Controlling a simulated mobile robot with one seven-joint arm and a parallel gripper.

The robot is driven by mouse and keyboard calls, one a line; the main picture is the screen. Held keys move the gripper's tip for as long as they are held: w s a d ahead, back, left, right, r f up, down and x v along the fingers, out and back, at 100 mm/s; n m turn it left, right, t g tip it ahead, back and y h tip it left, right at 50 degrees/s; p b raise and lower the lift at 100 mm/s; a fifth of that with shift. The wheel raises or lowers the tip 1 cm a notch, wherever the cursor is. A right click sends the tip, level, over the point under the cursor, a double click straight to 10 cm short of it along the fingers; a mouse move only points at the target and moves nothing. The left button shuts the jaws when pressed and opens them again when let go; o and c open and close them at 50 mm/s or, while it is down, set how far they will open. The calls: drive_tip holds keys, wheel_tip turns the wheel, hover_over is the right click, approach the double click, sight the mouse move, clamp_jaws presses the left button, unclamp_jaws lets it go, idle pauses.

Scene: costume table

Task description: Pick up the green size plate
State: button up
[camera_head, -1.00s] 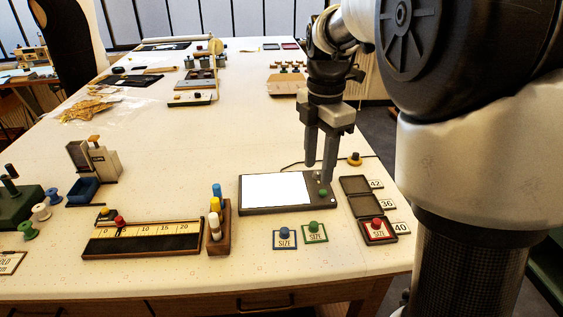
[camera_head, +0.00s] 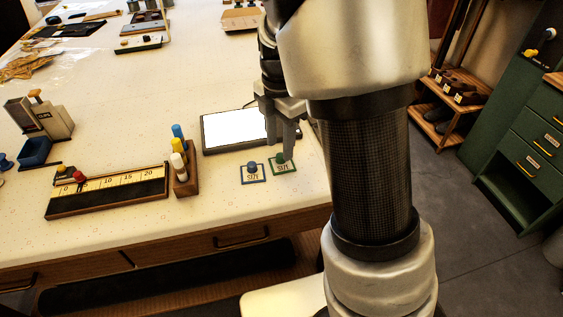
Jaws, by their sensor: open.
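The green size plate (camera_head: 283,169) lies flat on the table near its front right edge, with a round green knob on top. My gripper (camera_head: 283,155) is open and points down over it, its fingertips at the knob. A finger partly covers the knob, and I cannot tell whether the fingers touch it. The blue size plate (camera_head: 252,176) with a blue knob lies just left of the green one.
A dark tablet with a white screen (camera_head: 235,128) lies behind the plates. A wooden holder with colored pegs (camera_head: 184,175) and a ruler board (camera_head: 108,193) stand to the left. My arm hides the table's right end. Green drawers (camera_head: 520,140) stand farther right.

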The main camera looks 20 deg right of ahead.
sight(280, 156)
drive_tip(key=shift+f, duration=1.5)
clamp_jaws()
drive_tip(key=shift+r, duration=0.1)
